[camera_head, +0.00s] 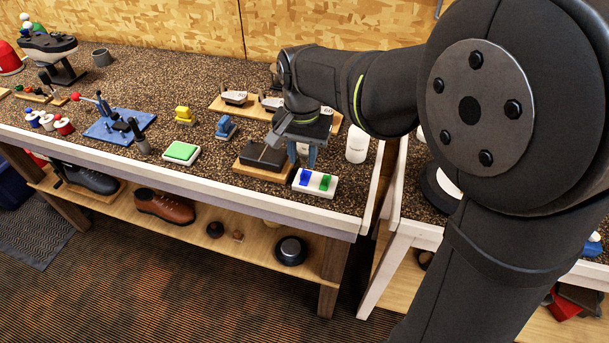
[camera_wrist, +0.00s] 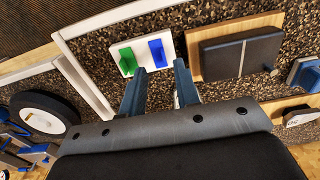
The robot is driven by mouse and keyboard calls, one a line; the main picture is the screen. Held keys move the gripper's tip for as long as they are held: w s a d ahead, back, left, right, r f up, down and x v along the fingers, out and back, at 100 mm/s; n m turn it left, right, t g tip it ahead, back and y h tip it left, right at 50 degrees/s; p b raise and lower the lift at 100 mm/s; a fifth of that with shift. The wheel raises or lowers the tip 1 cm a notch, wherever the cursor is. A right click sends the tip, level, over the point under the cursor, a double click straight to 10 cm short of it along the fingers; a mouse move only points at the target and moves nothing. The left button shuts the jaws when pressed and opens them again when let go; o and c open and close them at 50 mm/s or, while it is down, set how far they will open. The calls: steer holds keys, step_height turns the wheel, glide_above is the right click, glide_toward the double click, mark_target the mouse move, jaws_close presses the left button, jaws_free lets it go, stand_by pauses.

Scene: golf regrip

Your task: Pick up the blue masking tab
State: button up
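The blue masking tab (camera_head: 305,176) stands upright on a small white holder (camera_head: 316,192) near the front edge of the bench. A green tab (camera_head: 325,183) stands beside it on the same holder. In the wrist view the blue tab (camera_wrist: 158,53) is just beyond my fingertips, with the green tab (camera_wrist: 129,61) to its left. My gripper (camera_wrist: 159,78) is open and empty, pointing down, its two fingers apart. In the head view my gripper (camera_head: 309,158) is above and slightly behind the holder, apart from the blue tab.
A dark block on a wooden board (camera_head: 242,164) is left of the holder. A white bottle (camera_head: 357,144) stands behind it to the right. A green pad on a white base (camera_head: 181,152) lies further left. The bench's pale raised side edge (camera_head: 377,185) is to the right.

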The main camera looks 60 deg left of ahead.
mark_target(301, 175)
steer(key=f, duration=0.5)
steer(key=shift+s+a+f, duration=0.1)
steer(key=shift+s, duration=0.1)
jaws_close()
